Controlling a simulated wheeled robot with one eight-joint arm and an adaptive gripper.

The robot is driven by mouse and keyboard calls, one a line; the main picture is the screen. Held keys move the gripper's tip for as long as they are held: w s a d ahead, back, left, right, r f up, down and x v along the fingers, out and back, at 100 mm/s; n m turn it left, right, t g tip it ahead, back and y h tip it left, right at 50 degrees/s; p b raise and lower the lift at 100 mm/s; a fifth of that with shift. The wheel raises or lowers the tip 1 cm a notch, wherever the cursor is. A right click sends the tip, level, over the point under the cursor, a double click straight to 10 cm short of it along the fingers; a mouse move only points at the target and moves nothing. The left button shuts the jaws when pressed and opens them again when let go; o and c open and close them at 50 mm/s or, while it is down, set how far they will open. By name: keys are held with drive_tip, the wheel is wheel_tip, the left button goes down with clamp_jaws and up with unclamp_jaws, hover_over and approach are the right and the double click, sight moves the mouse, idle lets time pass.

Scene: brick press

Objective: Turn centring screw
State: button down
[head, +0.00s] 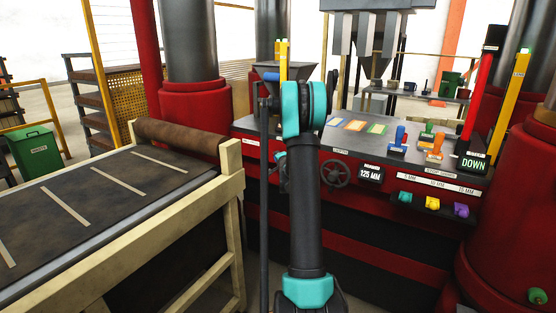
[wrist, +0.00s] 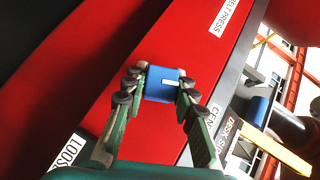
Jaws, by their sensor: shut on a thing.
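In the wrist view, a blue round knob (wrist: 158,80) with a white mark on its face sits against the red press front (wrist: 190,55); I take it to be the centring screw. My gripper (wrist: 160,92) is shut on it, one green finger with dark pads on each side. A label (wrist: 216,118) beginning "CEN" is partly visible to the right of the knob. In the head view, my arm hides the knob and most of my gripper.
In the head view, a black handwheel (head: 336,173) and a "125 MM" display (head: 371,175) are right of my arm. Green, yellow and purple knobs (head: 432,203) are farther right, below a "DOWN" display (head: 473,163). A belt table (head: 110,205) stands close on the left.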

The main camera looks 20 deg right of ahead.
drive_tip(key=n+g+h, duration=0.1)
drive_tip(key=n+g, duration=0.1)
drive_tip(key=g, duration=0.1)
drive_tip(key=shift+n+g+h, duration=0.5)
drive_tip(key=shift+n+g, duration=0.2)
drive_tip(key=shift+g, duration=0.3)
drive_tip(key=c, duration=1.2)
unclamp_jaws()
drive_tip(key=shift+s, duration=0.1)
drive_tip(key=v, duration=1.2)
drive_tip(key=shift+a, duration=0.1)
